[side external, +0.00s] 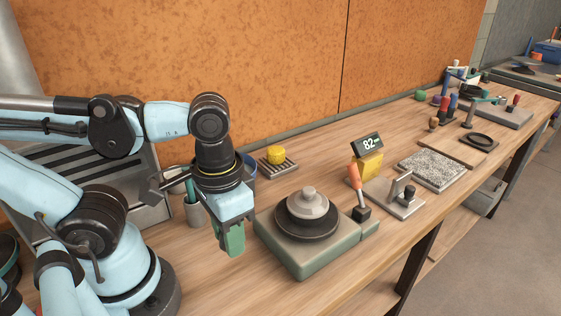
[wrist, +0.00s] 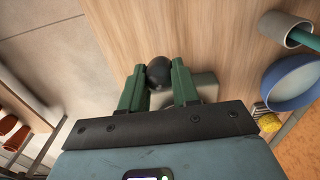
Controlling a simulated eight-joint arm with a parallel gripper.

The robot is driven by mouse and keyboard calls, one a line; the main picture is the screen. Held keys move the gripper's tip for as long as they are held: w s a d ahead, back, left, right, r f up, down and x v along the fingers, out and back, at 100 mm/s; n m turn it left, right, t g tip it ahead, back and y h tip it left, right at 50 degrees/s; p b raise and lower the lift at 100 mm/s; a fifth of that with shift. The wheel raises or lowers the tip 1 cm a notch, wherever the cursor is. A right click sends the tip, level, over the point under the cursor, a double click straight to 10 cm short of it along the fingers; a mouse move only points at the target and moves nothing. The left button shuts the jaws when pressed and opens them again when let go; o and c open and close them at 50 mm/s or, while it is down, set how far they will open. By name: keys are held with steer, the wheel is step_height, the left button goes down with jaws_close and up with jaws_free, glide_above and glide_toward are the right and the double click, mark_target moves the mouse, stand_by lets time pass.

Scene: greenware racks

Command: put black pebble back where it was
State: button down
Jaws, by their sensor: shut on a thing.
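The black pebble (wrist: 160,73) is dark and rounded, and it sits between the two green fingers in the wrist view. My gripper (wrist: 159,80) is shut on it. In the side external view my gripper (side external: 233,243) points down over the wooden table, just left of the grey-green scale (side external: 318,256). The pebble is hidden there behind the fingers. How high the fingertips are above the wood is hard to tell.
The scale carries a dark round plate (side external: 305,222) with a pale knobbed piece (side external: 308,203); its display (side external: 367,143) reads 82. A yellow sponge (side external: 276,155) lies on a slatted rack. A grey cup (side external: 196,212) and blue bowl (wrist: 292,82) stand near my arm.

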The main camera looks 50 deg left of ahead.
steer(key=w+a+f, duration=0.1)
steer(key=a+f, duration=0.1)
steer(key=a, duration=0.1)
steer(key=w+a+f, duration=0.1)
steer(key=a+f, duration=0.2)
steer(key=a, duration=0.1)
steer(key=w+a+f, duration=0.2)
steer(key=a, duration=0.2)
steer(key=shift+f, duration=2.1)
steer(key=shift+f, duration=0.1)
steer(key=c, duration=0.8)
jaws_free()
steer(key=shift+r, duration=6)
steer(key=w+d+t, duration=0.1)
steer(key=w+t, duration=0.1)
steer(key=w+d+t, duration=0.1)
steer(key=w+t, duration=0.1)
steer(key=w, duration=0.1)
steer(key=w+d+r+t, duration=0.1)
steer(key=w+t, duration=0.2)
steer(key=shift+w+d+r, duration=0.1)
steer(key=shift+w+d, duration=0.1)
steer(key=shift+d, duration=0.1)
